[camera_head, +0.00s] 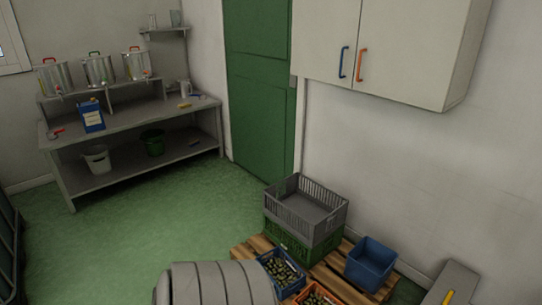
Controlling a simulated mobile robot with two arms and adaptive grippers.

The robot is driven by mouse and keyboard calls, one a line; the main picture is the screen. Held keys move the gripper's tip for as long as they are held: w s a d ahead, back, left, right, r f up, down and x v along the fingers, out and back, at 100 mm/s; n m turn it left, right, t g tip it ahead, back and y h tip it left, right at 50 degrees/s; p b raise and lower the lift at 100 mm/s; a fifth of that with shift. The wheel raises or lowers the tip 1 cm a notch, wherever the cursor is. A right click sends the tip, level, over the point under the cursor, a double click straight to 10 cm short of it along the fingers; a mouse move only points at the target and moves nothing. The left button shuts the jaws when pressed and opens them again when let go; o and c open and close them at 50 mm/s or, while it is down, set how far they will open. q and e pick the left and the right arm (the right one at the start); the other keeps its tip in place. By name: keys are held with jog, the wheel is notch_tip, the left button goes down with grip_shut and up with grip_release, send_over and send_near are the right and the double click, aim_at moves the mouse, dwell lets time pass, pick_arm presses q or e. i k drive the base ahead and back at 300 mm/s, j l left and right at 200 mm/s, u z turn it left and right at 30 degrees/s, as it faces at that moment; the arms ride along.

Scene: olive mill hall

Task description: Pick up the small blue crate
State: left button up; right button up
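Two blue containers show at the lower right, on the wooden pallet (337,280). A small blue crate (292,292) filled with olives sits at the front, left of an orange crate. A blue box-like crate (370,263) with plain walls stands at the pallet's right side; no contents show in it. I cannot tell for certain which one the task names. Neither of my grippers is in view, so nothing shows held.
A grey crate (318,233) sits on a green crate (284,240) behind. An orange crate (338,300) with olives is cut off at the bottom edge. A workbench (130,120) stands at the back left; a wall cabinet (400,50) hangs above right. The green floor (130,235) is clear.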

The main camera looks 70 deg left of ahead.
aim_at(286, 282)
jog(key=u, duration=2.25)
jog(key=i+l+u, duration=0.2)
jog(key=i+u, duration=0.2)
jog(key=i, duration=0.15)
jog(key=i+l+u, duration=0.35)
jog(key=i, duration=0.15)
